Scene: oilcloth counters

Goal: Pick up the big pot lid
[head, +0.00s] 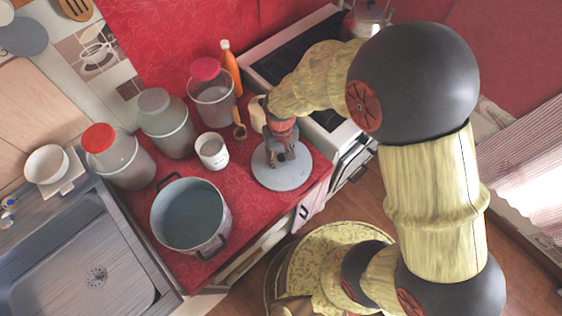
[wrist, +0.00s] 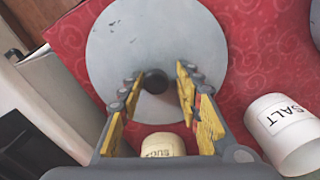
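The big pot lid (head: 285,181) is a flat grey disc with a dark knob, lying on the red counter near its right end. In the wrist view the lid (wrist: 205,35) fills the upper middle, and its dark knob (wrist: 155,82) shows between my fingers. My gripper (head: 281,155) points down over the middle of the lid. In the wrist view my gripper (wrist: 158,78) is open, with a yellow-padded finger on each side of the knob and gaps showing. I cannot tell how far the fingertips are above the lid. The open big pot (head: 190,216) stands left of the lid.
A white salt jar (head: 212,152) with a wooden spoon (head: 239,124) near it stands left of the lid. A cream sugar jar (wrist: 162,146) is close to my gripper. Several tall jars and an orange bottle (head: 230,68) stand behind. The stove (head: 295,50) is at the upper right.

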